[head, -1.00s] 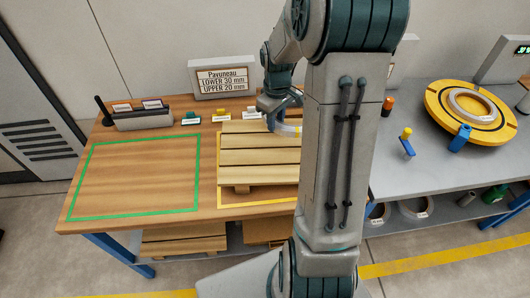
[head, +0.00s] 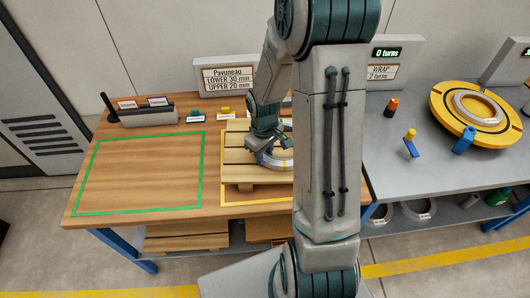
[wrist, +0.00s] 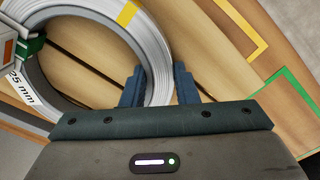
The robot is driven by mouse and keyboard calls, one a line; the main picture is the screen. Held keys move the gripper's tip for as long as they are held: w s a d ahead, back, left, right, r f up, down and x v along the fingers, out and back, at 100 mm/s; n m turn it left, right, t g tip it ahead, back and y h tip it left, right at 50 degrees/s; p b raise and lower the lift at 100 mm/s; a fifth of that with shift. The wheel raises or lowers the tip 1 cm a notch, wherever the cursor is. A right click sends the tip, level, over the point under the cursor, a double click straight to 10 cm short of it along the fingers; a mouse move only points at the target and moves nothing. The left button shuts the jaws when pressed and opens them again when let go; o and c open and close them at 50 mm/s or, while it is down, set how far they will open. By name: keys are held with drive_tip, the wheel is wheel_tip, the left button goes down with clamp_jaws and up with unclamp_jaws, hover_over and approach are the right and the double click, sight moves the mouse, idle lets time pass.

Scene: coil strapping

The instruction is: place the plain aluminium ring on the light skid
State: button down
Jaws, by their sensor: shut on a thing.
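A silver-grey aluminium ring (head: 280,166) is at the light slatted wooden skid (head: 238,157), over its right part in the head view. In the wrist view the ring (wrist: 150,45) carries a yellow band, a green clip and a label reading 25 mm. My gripper (wrist: 160,85) is shut on the ring's wall, one finger inside and one outside. The ring lies flat over the slats; I cannot tell whether it touches them. My arm hides the right end of the skid in the head view.
A green-outlined area (head: 140,172) on the wooden table is empty. The skid stands in a yellow outline. A yellow turntable (head: 480,112) with another ring stands on the grey bench at right. A sign (head: 225,79) and small coloured blocks line the back.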

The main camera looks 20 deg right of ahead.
drive_tip(key=c, duration=1.1)
unclamp_jaws()
wheel_tip(320, 180, up, 11)
drive_tip(key=shift+s+a+r+m+t, duration=0.5)
drive_tip(key=shift+s+a+r+m, duration=0.35)
drive_tip(key=shift+s+r, duration=1.2)
drive_tip(key=shift+s+a+r+m+t, duration=0.65)
drive_tip(key=shift+s+a+r, duration=0.5)
drive_tip(key=shift+s, duration=1.75)
drive_tip(key=shift+s+a+r+m+t, duration=0.35)
drive_tip(key=shift+s+a+r+m, duration=0.5)
drive_tip(key=shift+s+r, duration=1.3)
drive_tip(key=shift+s+d+f, duration=0.15)
drive_tip(key=shift+s+f, duration=0.15)
drive_tip(key=shift+f, duration=0.05)
